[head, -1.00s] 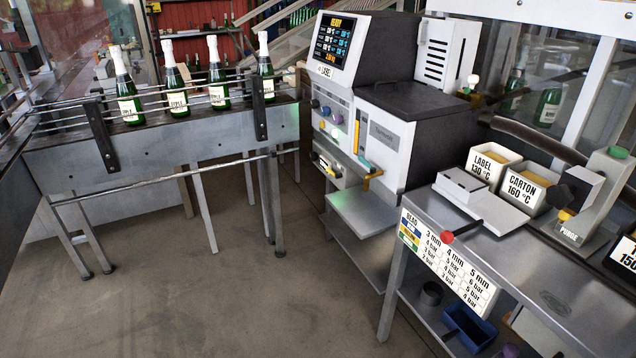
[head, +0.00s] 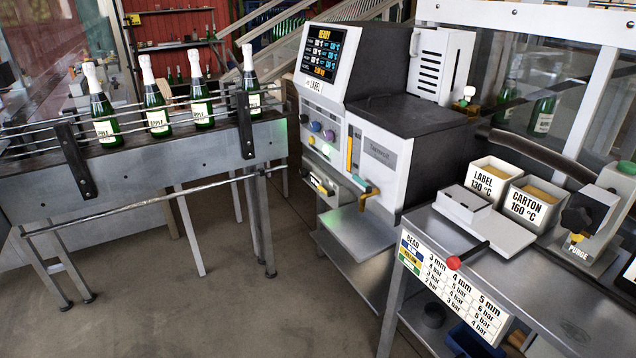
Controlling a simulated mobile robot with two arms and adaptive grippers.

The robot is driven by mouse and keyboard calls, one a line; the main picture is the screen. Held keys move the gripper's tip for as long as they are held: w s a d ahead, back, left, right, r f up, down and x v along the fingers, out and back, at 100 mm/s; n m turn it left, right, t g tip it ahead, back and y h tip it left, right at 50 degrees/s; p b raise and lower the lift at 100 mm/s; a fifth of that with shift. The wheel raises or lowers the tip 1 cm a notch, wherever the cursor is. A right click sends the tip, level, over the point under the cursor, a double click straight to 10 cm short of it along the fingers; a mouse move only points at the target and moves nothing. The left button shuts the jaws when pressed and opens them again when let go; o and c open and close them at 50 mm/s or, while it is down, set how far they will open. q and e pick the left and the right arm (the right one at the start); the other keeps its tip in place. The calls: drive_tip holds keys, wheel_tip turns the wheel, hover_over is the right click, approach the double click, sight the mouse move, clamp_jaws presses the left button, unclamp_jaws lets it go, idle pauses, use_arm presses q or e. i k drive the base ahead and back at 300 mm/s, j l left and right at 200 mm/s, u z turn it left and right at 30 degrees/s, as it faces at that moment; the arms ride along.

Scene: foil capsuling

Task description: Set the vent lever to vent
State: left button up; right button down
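No lever with a readable vent marking shows in the head view. The grey and white machine (head: 375,130) at the centre has a display reading READY. On its front are a vertical yellow strip (head: 350,150) and, below it, a small brass-coloured handle (head: 369,194) with a teal part above. A red-knobbed lever (head: 455,262) sticks out from a white unit on the right bench. I cannot tell which of these is the vent lever. Neither of my grippers is in view.
Green bottles stand on a railed conveyor (head: 150,170) at left. The right bench (head: 540,275) carries bins marked LABEL 130 °C (head: 488,186) and CARTON 160 °C (head: 530,204), plus a PURGE stand (head: 577,250). A shelf (head: 362,229) juts from the machine. The floor (head: 220,310) in front is clear.

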sight(332, 193)
drive_tip(key=i+j, duration=0.3)
drive_tip(key=i, duration=0.15)
drive_tip(key=i+j+u, duration=0.1)
drive_tip(key=i+j, duration=0.45)
drive_tip(key=i, duration=0.3)
drive_tip(key=i+j+u, duration=0.1)
drive_tip(key=i+j, duration=0.15)
drive_tip(key=i, duration=0.15)
drive_tip(key=i+j, duration=0.2)
drive_tip(key=i, duration=0.25)
